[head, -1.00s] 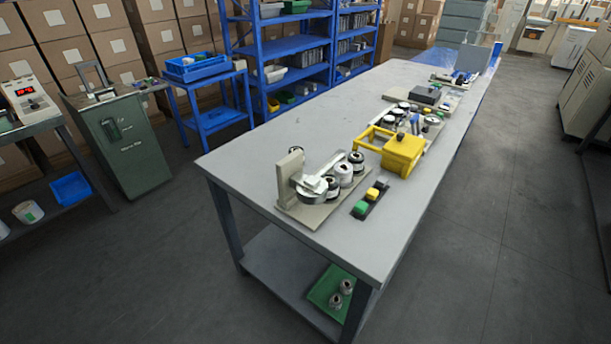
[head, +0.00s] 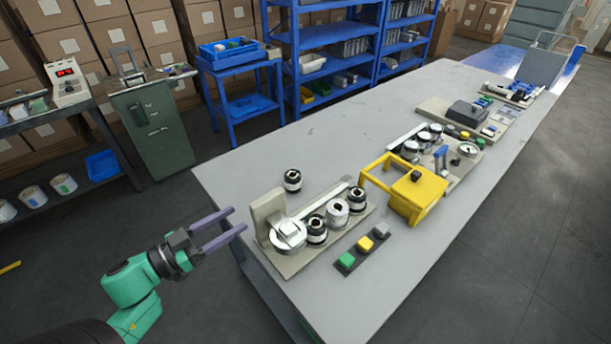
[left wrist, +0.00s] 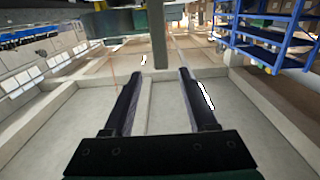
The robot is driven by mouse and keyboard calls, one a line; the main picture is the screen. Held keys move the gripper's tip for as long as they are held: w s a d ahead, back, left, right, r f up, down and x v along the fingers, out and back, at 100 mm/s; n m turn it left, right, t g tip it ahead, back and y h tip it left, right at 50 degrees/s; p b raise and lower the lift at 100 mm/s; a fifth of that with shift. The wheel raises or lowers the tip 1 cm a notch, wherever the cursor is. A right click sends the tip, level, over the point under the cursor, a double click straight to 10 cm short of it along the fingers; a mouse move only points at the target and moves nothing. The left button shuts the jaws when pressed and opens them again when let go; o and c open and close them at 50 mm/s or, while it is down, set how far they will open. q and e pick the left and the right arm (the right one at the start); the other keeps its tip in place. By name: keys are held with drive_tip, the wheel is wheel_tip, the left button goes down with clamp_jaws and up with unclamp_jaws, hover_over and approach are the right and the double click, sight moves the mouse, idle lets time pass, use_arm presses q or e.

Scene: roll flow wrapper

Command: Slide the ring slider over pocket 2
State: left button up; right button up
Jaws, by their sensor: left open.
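My left gripper (head: 238,220) is open and empty, beside the table's near left edge; its two parted fingers also show in the left wrist view (left wrist: 158,95). To its right on the table (head: 330,149) is a beige station plate with an upright beige block (head: 268,210), a flat silver disc (head: 289,232), a pale rail and several black-and-white rolls (head: 337,212). One more roll (head: 292,180) stands apart behind the plate. I cannot tell which part is the ring slider or which place is pocket 2. My right gripper is not in view.
A yellow frame-like device (head: 416,194) stands right of the station. A strip with green, yellow and grey buttons (head: 363,247) lies in front. More equipment (head: 468,115) stands farther along the table. Blue shelves and a green cabinet (head: 152,128) stand behind. The table's back left is clear.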

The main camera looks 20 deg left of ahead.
sight(250, 207)
use_arm(q)
drive_tip(key=shift+w+d+r, duration=0.1)
drive_tip(key=shift+w+d, duration=0.15)
drive_tip(key=shift+w, duration=0.1)
drive_tip(key=x, duration=0.3)
drive_tip(key=p+x, duration=0.1)
drive_tip(key=shift+w+r, duration=0.3)
drive_tip(key=shift+w, duration=0.1)
drive_tip(key=x, duration=0.8)
drive_tip(key=shift+s+f+p, duration=0.1)
drive_tip(key=shift+f+p, duration=0.1)
drive_tip(key=shift+p, duration=0.2)
clamp_jaws()
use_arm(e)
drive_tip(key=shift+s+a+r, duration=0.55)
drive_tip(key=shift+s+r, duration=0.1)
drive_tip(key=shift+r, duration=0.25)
use_arm(q)
drive_tip(key=shift+f, duration=0.1)
